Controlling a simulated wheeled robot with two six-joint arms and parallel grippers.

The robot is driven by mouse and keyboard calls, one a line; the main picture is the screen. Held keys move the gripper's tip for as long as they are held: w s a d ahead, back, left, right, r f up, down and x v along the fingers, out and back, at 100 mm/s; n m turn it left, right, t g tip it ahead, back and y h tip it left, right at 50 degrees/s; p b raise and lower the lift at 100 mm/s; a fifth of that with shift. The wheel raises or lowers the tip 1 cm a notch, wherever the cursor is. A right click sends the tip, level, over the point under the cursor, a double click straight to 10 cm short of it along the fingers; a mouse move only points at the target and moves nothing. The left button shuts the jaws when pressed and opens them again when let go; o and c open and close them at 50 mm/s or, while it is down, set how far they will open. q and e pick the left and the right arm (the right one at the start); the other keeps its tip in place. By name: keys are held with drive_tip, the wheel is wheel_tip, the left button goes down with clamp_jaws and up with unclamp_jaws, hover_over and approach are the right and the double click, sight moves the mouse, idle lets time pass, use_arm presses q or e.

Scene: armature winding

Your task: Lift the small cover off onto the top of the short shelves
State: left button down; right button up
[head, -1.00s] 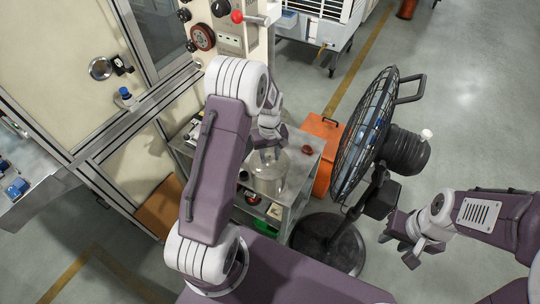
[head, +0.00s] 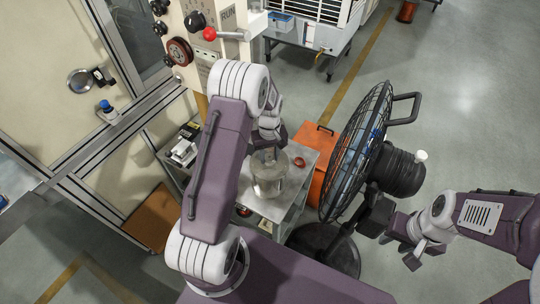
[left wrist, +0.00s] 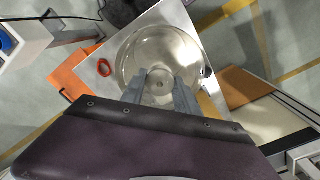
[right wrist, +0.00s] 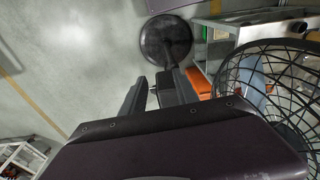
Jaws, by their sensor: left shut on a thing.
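The small cover (head: 269,182) is a round, pale, see-through dome with a small knob. My left gripper (head: 268,152) is shut on its knob from above. In the left wrist view the round cover (left wrist: 187,50) shows below the two fingers (left wrist: 160,80). It is upright over the grey metal top of the short shelves (head: 300,182); whether its rim touches the top I cannot tell. My right gripper (head: 412,252) is empty and open, away to the right; its fingers (right wrist: 152,78) stand apart in the right wrist view.
A red ring (head: 299,162) lies on the shelf top beside the cover. A large black fan (head: 358,150) stands close to the right of the shelves, with an orange box (head: 318,145) behind. A cabinet with a red-knobbed lever (head: 210,34) stands at the back left.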

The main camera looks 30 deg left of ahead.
use_arm(q)
drive_tip(key=shift+w+f+b, duration=0.25)
drive_tip(key=shift+f+b, duration=0.2)
drive_tip(key=shift+f, duration=0.4)
drive_tip(key=shift+s+f+b, duration=0.15)
drive_tip(key=shift+f+b, duration=0.2)
drive_tip(key=shift+f, duration=0.2)
drive_tip(key=shift+f+b, duration=0.35)
drive_tip(key=shift+f, duration=0.2)
drive_tip(key=c, duration=0.8)
unclamp_jaws()
drive_tip(key=shift+c, duration=0.2)
wheel_tip(320, 180, up, 9)
drive_tip(key=shift+r+b, duration=0.1)
drive_tip(key=shift+b, duration=0.5)
drive_tip(key=shift+d, duration=0.15)
